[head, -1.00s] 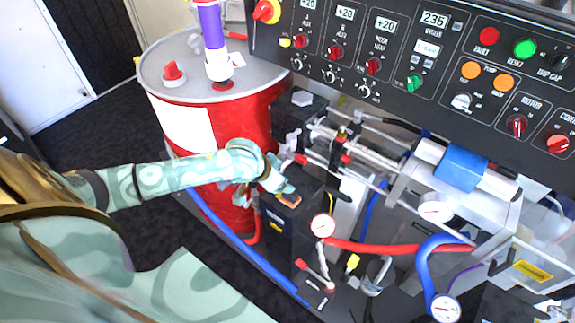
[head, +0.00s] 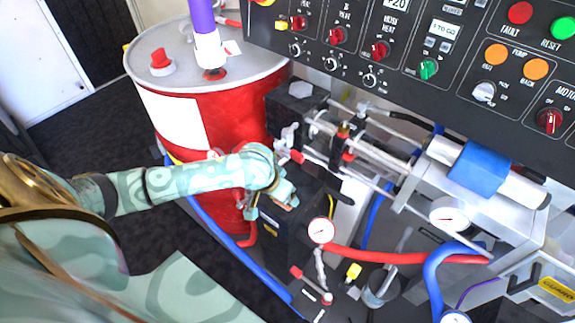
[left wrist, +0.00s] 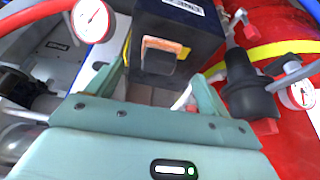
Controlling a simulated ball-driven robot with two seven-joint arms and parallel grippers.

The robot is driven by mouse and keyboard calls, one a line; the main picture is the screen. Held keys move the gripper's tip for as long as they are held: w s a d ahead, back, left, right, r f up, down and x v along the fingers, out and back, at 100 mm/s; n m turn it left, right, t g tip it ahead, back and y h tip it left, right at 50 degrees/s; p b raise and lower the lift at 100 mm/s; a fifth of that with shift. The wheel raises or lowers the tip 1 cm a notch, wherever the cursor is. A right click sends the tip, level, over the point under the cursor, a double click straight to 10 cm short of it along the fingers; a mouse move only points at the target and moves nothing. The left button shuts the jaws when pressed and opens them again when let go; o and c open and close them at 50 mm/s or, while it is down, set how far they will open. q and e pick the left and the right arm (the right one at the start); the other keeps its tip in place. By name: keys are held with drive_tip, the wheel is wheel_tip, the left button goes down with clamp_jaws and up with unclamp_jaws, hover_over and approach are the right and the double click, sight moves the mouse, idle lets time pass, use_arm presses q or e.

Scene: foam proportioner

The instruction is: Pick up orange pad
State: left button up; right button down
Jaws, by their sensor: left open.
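The orange pad (head: 292,204) is a small flat orange piece on top of the black box (head: 318,188), partly hidden by my left gripper in the head view. In the left wrist view the orange pad (left wrist: 172,45) lies on the black box (left wrist: 190,27), with a dark grey block against its near side. My left gripper (head: 282,196) is over the pad. Its two open fingers (left wrist: 165,78) also show in the left wrist view, one on each side in front of the pad, with nothing held between them. My right gripper is not in view.
A red drum (head: 222,112) stands just left of the box. A gauge (head: 321,230) with a red hose (head: 385,256) is close on the right. Metal pump rods (head: 372,150) and the black control panel (head: 420,45) are behind. A blue hose (head: 228,255) runs below.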

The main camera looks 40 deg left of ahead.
use_arm(q)
drive_tip(key=b+x, duration=0.2)
drive_tip(key=x, duration=0.1)
drive_tip(key=b+x, duration=0.1)
drive_tip(key=x, duration=0.1)
drive_tip(key=shift+s+f+b, duration=0.2)
drive_tip(key=shift+f+b, duration=0.15)
drive_tip(key=shift+b, duration=0.05)
drive_tip(key=shift+w+f, duration=0.2)
drive_tip(key=shift+w, duration=0.05)
drive_tip(key=shift+r, duration=0.25)
drive_tip(key=shift+s, duration=0.1)
drive_tip(key=c, duration=1.1)
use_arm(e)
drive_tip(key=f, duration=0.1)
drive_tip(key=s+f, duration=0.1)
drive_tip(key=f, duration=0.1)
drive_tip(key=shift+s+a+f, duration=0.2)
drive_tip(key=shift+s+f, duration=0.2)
